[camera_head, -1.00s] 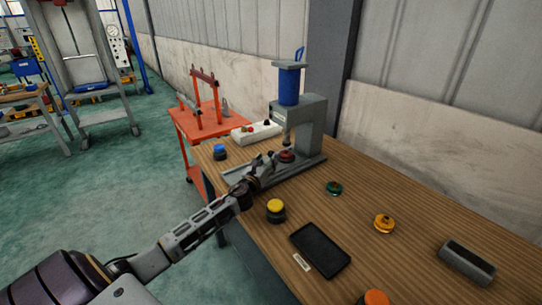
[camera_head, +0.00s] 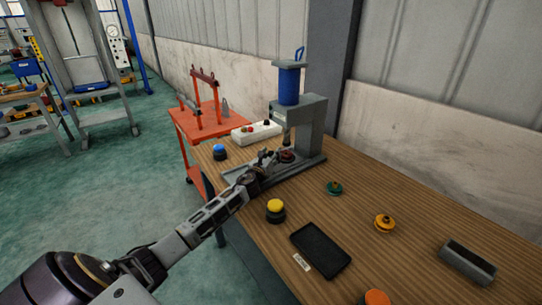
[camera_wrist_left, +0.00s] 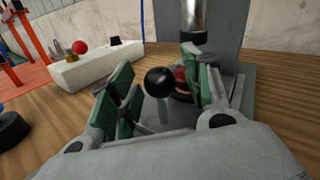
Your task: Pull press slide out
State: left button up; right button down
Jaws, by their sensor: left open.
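The press (camera_head: 312,122) is grey with a blue cylinder on top and stands at the back of the wooden table. Its slide (camera_wrist_left: 165,117) at the base carries a black ball knob (camera_wrist_left: 160,81) on a short post. A dark red round part (camera_head: 287,156) sits under the ram; in the left wrist view it is partly hidden behind the knob and a finger. My left gripper (camera_head: 266,160) is open at the front of the press. In the left wrist view its green-padded fingers (camera_wrist_left: 165,95) stand on both sides of the knob, apart from it. My right gripper is not in view.
A white control box (camera_head: 256,132) stands left of the press. A blue-capped button (camera_head: 219,152), yellow-capped button (camera_head: 275,209), green part (camera_head: 334,188), orange part (camera_head: 384,223), black tray (camera_head: 320,250) and grey block (camera_head: 467,262) lie on the table. An orange cart (camera_head: 205,118) stands behind.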

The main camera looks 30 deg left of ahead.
pick_arm(q)
jog(key=shift+c, duration=0.5)
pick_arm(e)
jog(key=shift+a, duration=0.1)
pick_arm(q)
grip_shut()
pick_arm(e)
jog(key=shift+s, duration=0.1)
